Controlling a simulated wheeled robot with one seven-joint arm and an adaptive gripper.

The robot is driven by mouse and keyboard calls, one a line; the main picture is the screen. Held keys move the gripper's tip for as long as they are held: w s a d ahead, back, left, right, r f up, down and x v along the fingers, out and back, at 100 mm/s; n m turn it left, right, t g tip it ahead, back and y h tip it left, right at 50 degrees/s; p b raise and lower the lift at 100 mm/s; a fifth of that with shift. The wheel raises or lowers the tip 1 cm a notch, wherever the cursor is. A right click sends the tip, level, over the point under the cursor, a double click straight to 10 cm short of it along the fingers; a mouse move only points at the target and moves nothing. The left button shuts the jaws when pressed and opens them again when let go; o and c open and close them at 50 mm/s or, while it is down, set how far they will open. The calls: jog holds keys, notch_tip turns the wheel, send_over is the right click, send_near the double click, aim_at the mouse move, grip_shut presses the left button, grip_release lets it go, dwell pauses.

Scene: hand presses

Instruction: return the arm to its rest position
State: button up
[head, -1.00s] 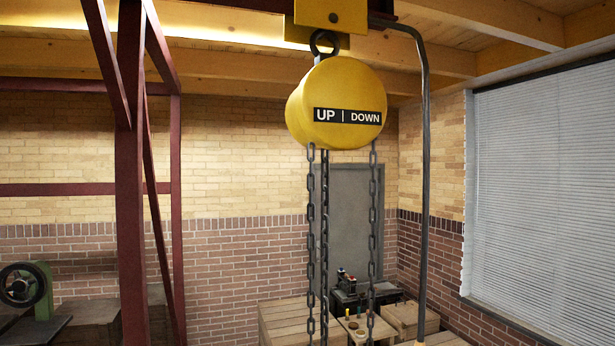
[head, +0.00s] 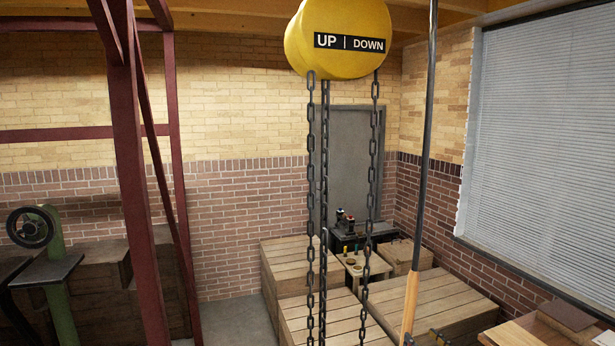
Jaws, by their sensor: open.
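My arm and gripper do not show in the head view, so their pose cannot be told. A yellow chain hoist (head: 340,38) marked UP and DOWN hangs at the top centre. Its dark chains (head: 324,190) hang down past the lower edge of the picture. A long pole (head: 424,170) with a wooden lower end (head: 410,305) hangs just right of the chains.
Wooden crates (head: 445,295) stand below and behind the chains. A dark red steel frame (head: 132,180) rises at left, near a green hand press (head: 55,240). A wooden table (head: 520,332) is at lower right. Bare floor (head: 235,318) shows left of the crates.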

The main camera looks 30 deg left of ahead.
jog(key=shift+v, duration=1.1)
